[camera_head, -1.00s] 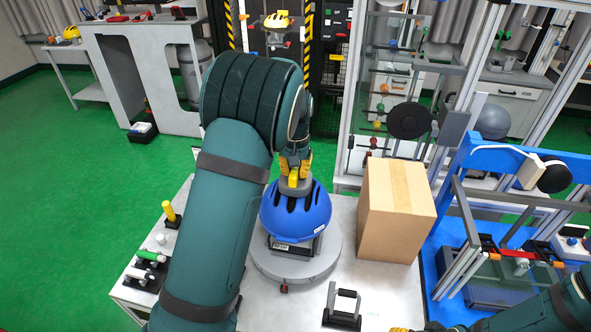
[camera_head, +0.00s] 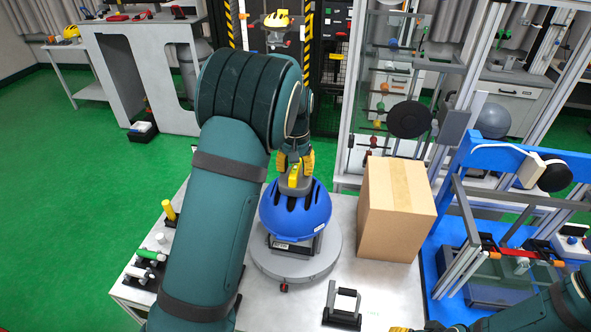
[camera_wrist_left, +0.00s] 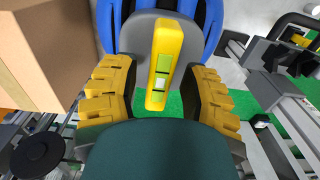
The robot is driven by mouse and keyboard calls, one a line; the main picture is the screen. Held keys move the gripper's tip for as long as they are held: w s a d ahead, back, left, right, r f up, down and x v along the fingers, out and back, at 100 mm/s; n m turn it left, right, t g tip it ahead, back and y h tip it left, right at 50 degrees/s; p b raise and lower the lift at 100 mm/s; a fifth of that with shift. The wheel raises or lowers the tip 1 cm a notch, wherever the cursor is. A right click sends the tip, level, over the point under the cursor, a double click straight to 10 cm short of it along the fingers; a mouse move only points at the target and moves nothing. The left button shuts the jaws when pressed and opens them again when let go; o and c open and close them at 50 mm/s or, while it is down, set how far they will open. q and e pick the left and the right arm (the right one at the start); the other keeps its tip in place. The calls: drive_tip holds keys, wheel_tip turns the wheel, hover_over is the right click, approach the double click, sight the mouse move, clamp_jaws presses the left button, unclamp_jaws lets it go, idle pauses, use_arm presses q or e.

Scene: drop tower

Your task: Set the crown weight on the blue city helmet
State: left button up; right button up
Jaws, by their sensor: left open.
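The blue city helmet (camera_head: 296,215) sits upright on a round grey stand on the table. A grey rounded piece with a yellow bar on it, which looks like the crown weight (camera_head: 293,182), rests on top of the helmet. My right gripper (camera_head: 405,329) barely shows at the bottom edge.
A cardboard box (camera_head: 396,212) stands on the table right of the helmet. A black-handled block (camera_head: 342,305) lies at the front. Small tools (camera_head: 146,265) stand along the left edge. A blue frame (camera_head: 470,160) is at the right.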

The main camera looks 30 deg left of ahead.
use_arm(q)
wheel_tip(320, 180, up, 11)
idle(0.3)
idle(0.5)
